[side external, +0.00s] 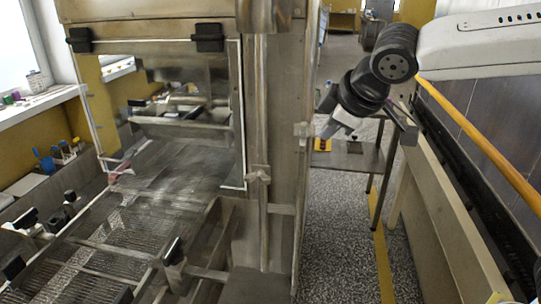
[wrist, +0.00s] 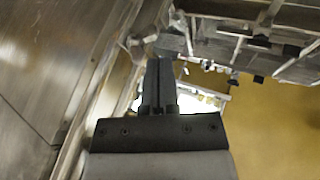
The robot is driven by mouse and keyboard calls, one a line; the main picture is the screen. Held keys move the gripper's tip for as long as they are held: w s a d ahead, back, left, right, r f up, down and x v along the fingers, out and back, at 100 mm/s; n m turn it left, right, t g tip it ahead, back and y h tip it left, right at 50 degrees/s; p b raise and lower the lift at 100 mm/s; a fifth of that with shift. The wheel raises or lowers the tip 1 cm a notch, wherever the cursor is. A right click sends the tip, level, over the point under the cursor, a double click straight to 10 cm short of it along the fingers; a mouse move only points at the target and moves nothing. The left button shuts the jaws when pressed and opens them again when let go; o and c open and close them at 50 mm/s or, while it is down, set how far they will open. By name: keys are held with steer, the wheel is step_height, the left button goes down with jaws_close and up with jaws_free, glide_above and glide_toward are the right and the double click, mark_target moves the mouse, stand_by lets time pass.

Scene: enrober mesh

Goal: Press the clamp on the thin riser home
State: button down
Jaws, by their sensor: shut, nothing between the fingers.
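A vertical metal riser (side external: 262,225) runs down the machine front, with a small pale clamp (side external: 260,174) around its middle. A second small pale clamp-like fitting (side external: 303,129) sits higher, at the machine's right edge. I cannot tell from these frames which one is on the thin riser, or how far either is seated. My gripper (side external: 327,131) is just right of the higher fitting, pointing down and left, with a small apparent gap. In the wrist view my gripper's dark fingers (wrist: 159,62) are together and empty. A blurred metal fitting (wrist: 138,44) lies just beyond and left of the tips.
The wire mesh belt (side external: 110,235) fills the lower left, with black-handled knobs (side external: 173,252) along its side. A small metal table (side external: 350,157) stands behind my gripper. A yellow rail (side external: 480,140) runs at right. Speckled floor (side external: 340,240) below the gripper is clear.

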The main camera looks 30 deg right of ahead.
steer(key=w+d+f, duration=0.3)
steer(key=w+f, duration=0.1)
steer(key=w, duration=0.2)
steer(key=shift+w+f, duration=0.15)
steer(key=shift+f, duration=0.15)
steer(key=shift+d, duration=0.15)
